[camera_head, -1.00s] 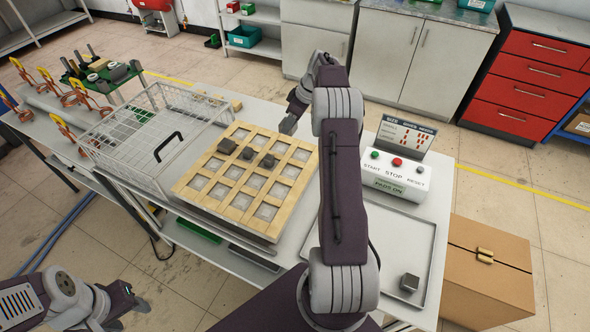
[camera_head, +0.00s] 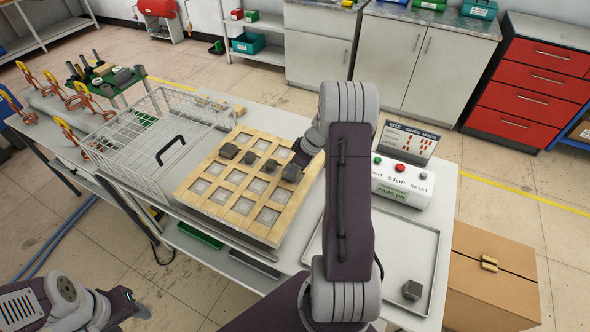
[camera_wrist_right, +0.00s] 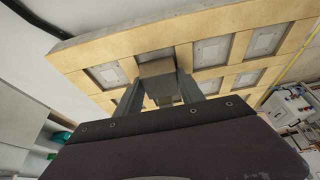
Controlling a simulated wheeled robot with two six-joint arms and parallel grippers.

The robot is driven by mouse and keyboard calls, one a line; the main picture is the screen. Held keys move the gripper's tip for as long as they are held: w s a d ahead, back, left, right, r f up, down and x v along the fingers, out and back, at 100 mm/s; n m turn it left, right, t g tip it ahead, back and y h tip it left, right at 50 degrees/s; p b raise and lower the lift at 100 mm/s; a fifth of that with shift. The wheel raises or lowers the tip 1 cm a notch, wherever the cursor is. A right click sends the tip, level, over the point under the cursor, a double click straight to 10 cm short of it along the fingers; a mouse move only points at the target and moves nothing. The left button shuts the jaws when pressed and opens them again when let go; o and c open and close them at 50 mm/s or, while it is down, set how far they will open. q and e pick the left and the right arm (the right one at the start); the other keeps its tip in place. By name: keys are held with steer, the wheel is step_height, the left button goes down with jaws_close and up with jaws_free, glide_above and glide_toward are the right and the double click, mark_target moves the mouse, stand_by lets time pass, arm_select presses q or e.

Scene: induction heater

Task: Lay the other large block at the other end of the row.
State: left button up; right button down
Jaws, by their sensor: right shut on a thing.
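My right gripper (camera_wrist_right: 160,92) is shut on a dark grey block (camera_wrist_right: 158,86), seen between its two fingers in the right wrist view. In the head view this block (camera_head: 292,172) is at the right end of a row on the wooden grid (camera_head: 197,212). I cannot tell whether it touches the grid. To its left are three grey blocks: the left one (camera_head: 228,151), the middle one (camera_head: 249,157) and the right one (camera_head: 270,165). Another grey block (camera_head: 412,290) lies in the shallow tray (camera_head: 388,318). My left gripper (camera_head: 128,303) is at lower left, its jaws unclear.
A control box (camera_head: 402,187) with buttons and a small sign (camera_head: 408,140) stands right of the grid. A wire basket (camera_head: 150,165) with a black handle stands to its left. A cardboard box (camera_head: 495,285) is at right. Several pads on the grid's near side are bare.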

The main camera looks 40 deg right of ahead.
steer(key=shift+w+d+f, duration=0.1)
steer(key=shift+f, duration=0.5)
steer(key=shift+f+b, duration=0.15)
steer(key=shift+b, duration=0.15)
steer(key=c, duration=0.7)
jaws_free()
